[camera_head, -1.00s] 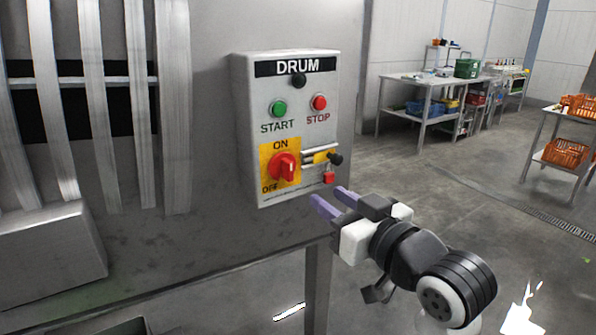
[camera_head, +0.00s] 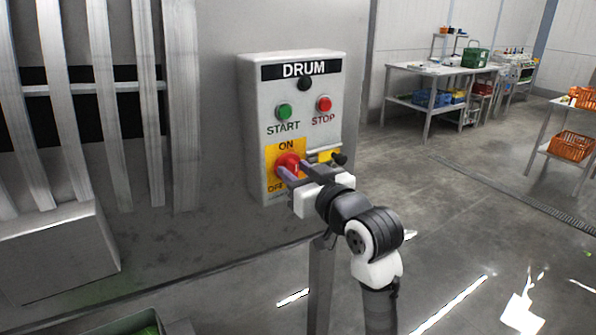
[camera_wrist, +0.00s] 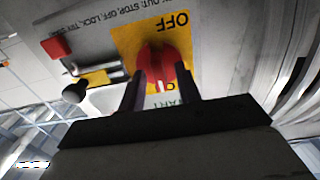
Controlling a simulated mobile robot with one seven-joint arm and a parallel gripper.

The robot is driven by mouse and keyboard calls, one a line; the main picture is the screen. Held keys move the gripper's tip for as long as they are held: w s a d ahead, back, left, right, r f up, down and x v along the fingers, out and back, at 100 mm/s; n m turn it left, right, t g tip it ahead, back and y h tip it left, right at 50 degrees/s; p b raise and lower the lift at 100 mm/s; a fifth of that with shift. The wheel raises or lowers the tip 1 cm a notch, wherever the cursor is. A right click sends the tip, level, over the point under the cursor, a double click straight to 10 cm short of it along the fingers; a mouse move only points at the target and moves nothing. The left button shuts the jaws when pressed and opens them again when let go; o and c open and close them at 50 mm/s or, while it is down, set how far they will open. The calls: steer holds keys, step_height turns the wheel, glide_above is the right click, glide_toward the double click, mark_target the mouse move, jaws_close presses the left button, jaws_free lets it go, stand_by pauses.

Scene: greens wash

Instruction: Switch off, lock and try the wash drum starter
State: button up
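The grey DRUM starter box (camera_head: 256,120) has a red rotary switch (camera_head: 288,161) on a yellow ON/OFF plate. In the wrist view, where the lettering is upside down, the switch (camera_wrist: 160,62) has its white mark toward the ON side, away from OFF. My gripper (camera_head: 297,172) is at the switch, and its open fingers (camera_wrist: 160,92) lie one on each side of it. I cannot tell if they touch it. A red padlock (camera_wrist: 55,47) hangs beside the plate near metal bars and a black knob (camera_head: 339,158). The padlock is hidden in the head view.
A green START button (camera_head: 284,112), a red STOP button (camera_head: 324,103) and a dark indicator (camera_head: 305,84) sit above the switch. Metal slats stand at left. Tables (camera_head: 440,70) with crates are at the back right, with open floor between.

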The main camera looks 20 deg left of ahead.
jaws_close()
steer(key=n+b, duration=0.1)
steer(key=b, duration=0.1)
steer(key=n+b, duration=0.2)
steer(key=shift+s+f+n, duration=0.1)
steer(key=shift+f+n, duration=0.1)
steer(key=shift+n, duration=0.1)
steer(key=n+b, duration=0.5)
steer(key=shift+a, duration=0.1)
steer(key=shift+s+n+b, duration=0.1)
steer(key=shift+n+b, duration=2.7)
steer(key=shift+n, duration=1.9)
